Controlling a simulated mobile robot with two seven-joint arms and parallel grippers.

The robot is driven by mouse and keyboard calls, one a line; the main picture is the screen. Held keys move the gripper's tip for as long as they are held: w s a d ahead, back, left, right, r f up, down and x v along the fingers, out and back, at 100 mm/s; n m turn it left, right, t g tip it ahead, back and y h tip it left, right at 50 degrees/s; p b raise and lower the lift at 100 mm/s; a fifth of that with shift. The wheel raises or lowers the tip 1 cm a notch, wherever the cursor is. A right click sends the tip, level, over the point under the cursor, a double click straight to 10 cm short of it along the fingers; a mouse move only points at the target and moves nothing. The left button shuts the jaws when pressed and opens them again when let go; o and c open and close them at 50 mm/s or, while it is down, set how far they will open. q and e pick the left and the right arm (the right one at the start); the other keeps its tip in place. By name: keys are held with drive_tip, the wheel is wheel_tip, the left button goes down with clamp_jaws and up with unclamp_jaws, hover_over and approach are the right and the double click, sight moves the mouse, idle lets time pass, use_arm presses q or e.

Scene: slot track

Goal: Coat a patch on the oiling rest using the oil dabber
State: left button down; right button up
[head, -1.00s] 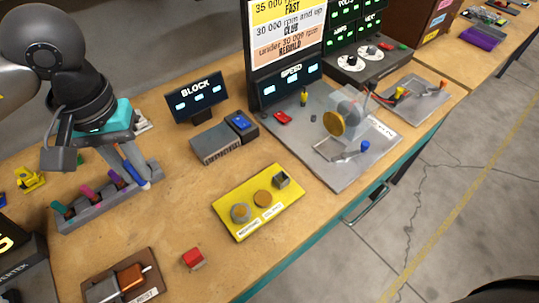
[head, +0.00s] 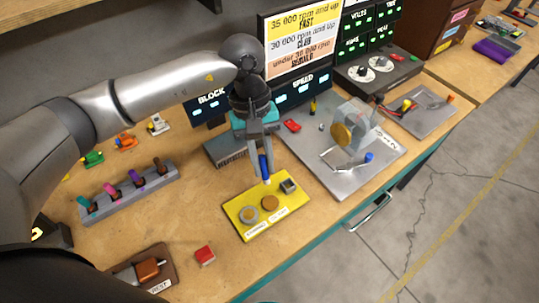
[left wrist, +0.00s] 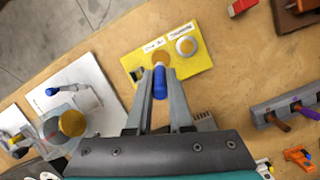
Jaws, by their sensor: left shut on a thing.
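My left gripper (head: 262,160) is shut on the blue oil dabber (head: 264,170), which has a pale tip pointing down. In the head view it is over the far edge of the yellow tray, near the small grey square cup (head: 288,186). In the left wrist view the dabber (left wrist: 160,84) sits between the fingers, in line with the tray's orange disc. I cannot tell whether the tip touches anything. The brown oiling rest (head: 163,282) lies at the front left, partly hidden by my arm, with a copper-coloured block on it. My right gripper is not in view.
The yellow tray (head: 240,223) also holds an orange disc and a grey ringed disc. A grey rack (head: 130,198) with several coloured handles stands left. A grey plate with a clear-cased device (head: 355,125) stands right.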

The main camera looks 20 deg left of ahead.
use_arm(q)
drive_tip(key=shift+s+d+f+n+h, duration=0.1)
drive_tip(key=shift+d+f+n+h, duration=0.2)
drive_tip(key=shift+n, duration=0.2)
drive_tip(key=shift+f, duration=0.55)
drive_tip(key=shift+f+b, duration=1.1)
drive_tip(key=shift+f, duration=1.8)
drive_tip(key=shift+f+b, duration=0.55)
drive_tip(key=shift+b, duration=0.05)
drive_tip(key=shift+s+f+b, duration=0.1)
drive_tip(key=shift+f+b, duration=0.05)
drive_tip(key=shift+b, duration=0.2)
drive_tip(key=shift+r+p, duration=1.75)
drive_tip(key=shift+r, duration=1.9)
